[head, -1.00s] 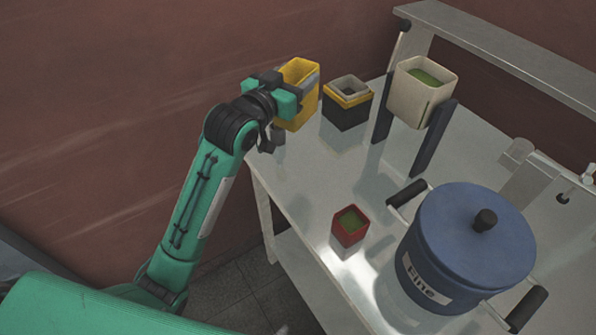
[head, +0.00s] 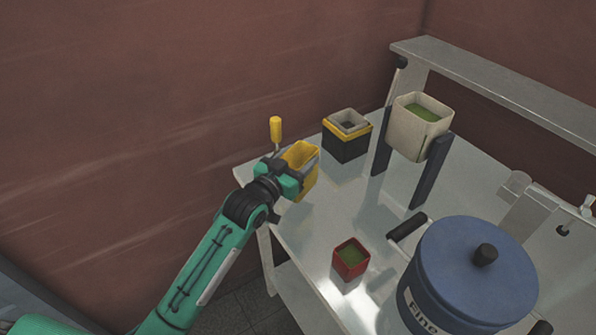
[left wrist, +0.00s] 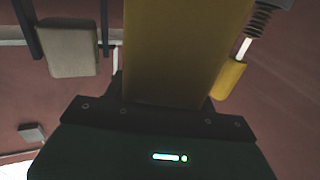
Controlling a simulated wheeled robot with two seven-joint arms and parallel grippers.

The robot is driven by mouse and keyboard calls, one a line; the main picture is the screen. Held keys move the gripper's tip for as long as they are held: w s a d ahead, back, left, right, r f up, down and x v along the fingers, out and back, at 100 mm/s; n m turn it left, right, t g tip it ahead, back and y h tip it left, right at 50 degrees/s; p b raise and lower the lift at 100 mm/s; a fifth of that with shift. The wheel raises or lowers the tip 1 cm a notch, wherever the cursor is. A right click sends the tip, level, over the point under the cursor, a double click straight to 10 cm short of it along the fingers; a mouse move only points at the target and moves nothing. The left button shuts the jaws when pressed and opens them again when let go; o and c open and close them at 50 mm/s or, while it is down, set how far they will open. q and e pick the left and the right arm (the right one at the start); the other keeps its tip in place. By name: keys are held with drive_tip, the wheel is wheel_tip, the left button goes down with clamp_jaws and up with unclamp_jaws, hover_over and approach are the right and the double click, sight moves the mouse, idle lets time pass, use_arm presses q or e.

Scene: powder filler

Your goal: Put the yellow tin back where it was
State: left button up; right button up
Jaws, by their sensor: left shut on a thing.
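The yellow tin (head: 308,183) is an open-topped square tin near the table's left corner in the head view. My left gripper (head: 297,172) is shut on it, with its fingers on either side. The tin is upright or nearly so; I cannot tell whether its base touches the table. In the left wrist view the tin's yellow wall (left wrist: 180,55) fills the middle, in front of the gripper body. The tin's inside is only partly visible. My right gripper is not in view.
A yellow-handled rod (head: 276,130) stands just behind my gripper. A black box with yellow rim and grey insert (head: 346,145) is behind the tin. A cream tin (head: 408,135) sits between dark posts. A red tin (head: 350,263) and blue Fine canister (head: 465,280) stand nearer. Tabletop between is clear.

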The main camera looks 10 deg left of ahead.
use_arm(q)
wheel_tip(320, 180, down, 4)
drive_tip(key=shift+f, duration=0.4)
drive_tip(key=shift+f, duration=0.1)
drive_tip(key=o, duration=1.4)
